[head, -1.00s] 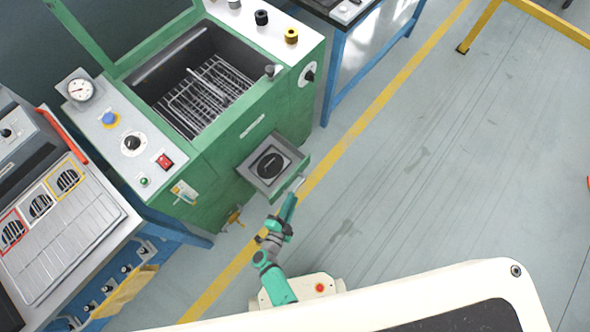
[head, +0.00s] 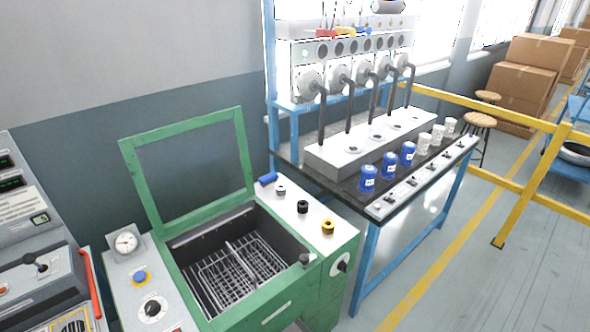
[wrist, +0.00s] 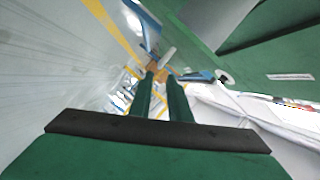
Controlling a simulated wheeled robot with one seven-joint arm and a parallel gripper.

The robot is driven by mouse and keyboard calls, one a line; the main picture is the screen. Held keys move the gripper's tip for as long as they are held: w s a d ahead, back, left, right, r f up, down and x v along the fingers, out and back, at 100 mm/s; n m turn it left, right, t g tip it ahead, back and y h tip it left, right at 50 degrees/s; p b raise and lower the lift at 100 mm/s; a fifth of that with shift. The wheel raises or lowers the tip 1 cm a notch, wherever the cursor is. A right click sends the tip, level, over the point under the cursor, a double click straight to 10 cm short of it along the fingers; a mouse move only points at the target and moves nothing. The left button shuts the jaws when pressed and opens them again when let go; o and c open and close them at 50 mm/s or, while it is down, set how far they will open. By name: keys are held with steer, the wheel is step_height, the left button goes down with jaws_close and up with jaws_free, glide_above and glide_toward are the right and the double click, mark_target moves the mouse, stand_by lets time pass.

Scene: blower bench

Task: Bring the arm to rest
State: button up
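My gripper (wrist: 160,77) shows only in the wrist view, as two long green fingers reaching away from a dark bar. A gap shows between the fingers, so it is open, and I see nothing held in it. A green machine surface (wrist: 290,55) fills the upper right of that view, beside the fingers. The pale floor (wrist: 50,80) with a yellow line lies to the left. My arm and gripper are out of the head view.
In the head view, a green-framed machine (head: 285,290) stands with its lid (head: 190,165) raised and a wire rack (head: 240,272) inside. Behind it, a blue-legged bench (head: 450,160) carries blue and white canisters. A yellow rail (head: 540,165) stands at right.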

steer(key=s+r+n+y, duration=0.2)
steer(key=s+r+n, duration=0.2)
steer(key=r, duration=0.8)
steer(key=s+a+r+n+t+y, duration=0.1)
steer(key=s+r+n+y, duration=0.2)
steer(key=s+r+n, duration=0.2)
steer(key=s+a+r+n+t+y, duration=0.1)
steer(key=s+r+n+y, duration=0.2)
steer(key=r+n, duration=0.6)
step_height(320, 180, up, 11)
steer(key=shift+s+f, duration=0.1)
steer(key=shift+s, duration=1.15)
